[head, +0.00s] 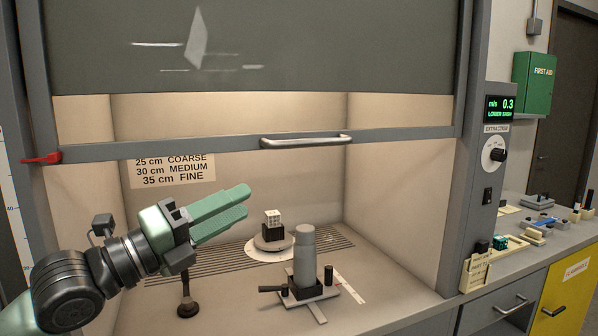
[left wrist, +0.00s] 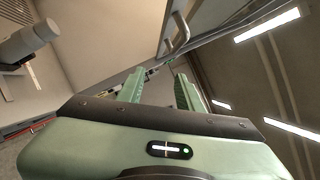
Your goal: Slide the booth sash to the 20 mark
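The booth sash has a grey glass pane (head: 260,45) and a bottom rail (head: 200,147), raised well above the work floor. A metal bar handle (head: 305,141) sits on the rail; it also shows in the left wrist view (left wrist: 178,38). A red pointer (head: 42,158) is at the rail's left end. A scale strip (head: 12,210) runs down the left edge; a 40 seems readable, and the 20 mark is not visible. My left gripper (head: 246,201) is open and empty, below and left of the handle, apart from it. My right gripper is out of view.
Inside the booth stand a grey cylinder on a stand (head: 304,258) and a lattice cube (head: 272,218) on a round pedestal. A sign (head: 172,170) lists heights. The display (head: 500,108) reads 0.3 m/s, LOWER SASH.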

